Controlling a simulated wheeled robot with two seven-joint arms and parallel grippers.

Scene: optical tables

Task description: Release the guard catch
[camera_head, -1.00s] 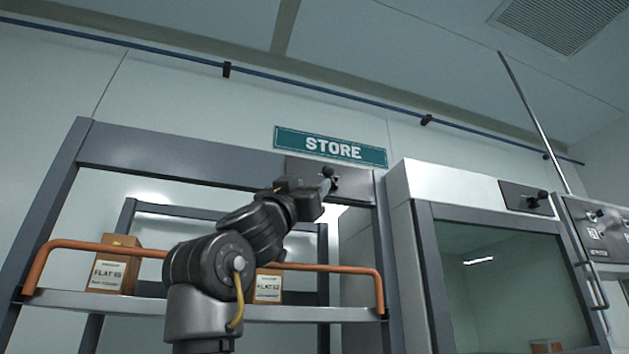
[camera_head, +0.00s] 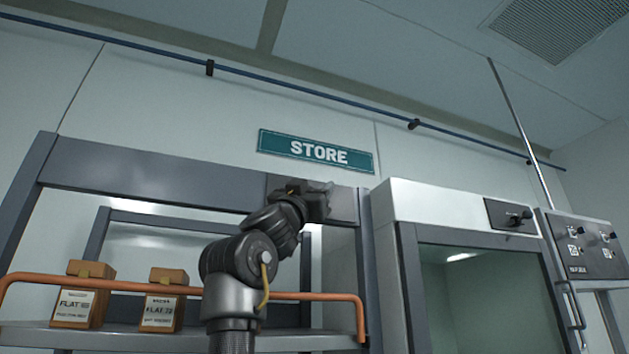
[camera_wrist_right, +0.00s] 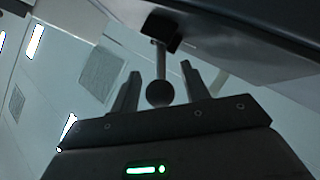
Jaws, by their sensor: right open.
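The catch is a short metal rod with a black ball knob (camera_wrist_right: 160,94), hanging from a dark block in the right wrist view. My right gripper (camera_wrist_right: 160,70) is open, with one finger on each side of the rod and knob. Gaps show between the knob and both fingers. In the head view my right gripper (camera_head: 328,192) is in front of the dark catch plate (camera_head: 346,206) on the store frame's top beam and hides the knob. An orange guard rail (camera_head: 325,296) runs across the shelf front. My left gripper is not in view.
Two labelled cartons (camera_head: 80,300) (camera_head: 162,305) stand on the shelf behind the rail. A teal STORE sign (camera_head: 317,152) is above the beam. To the right are a glass-fronted cabinet (camera_head: 425,215) with its own knob (camera_head: 522,217) and a switch panel (camera_head: 585,245).

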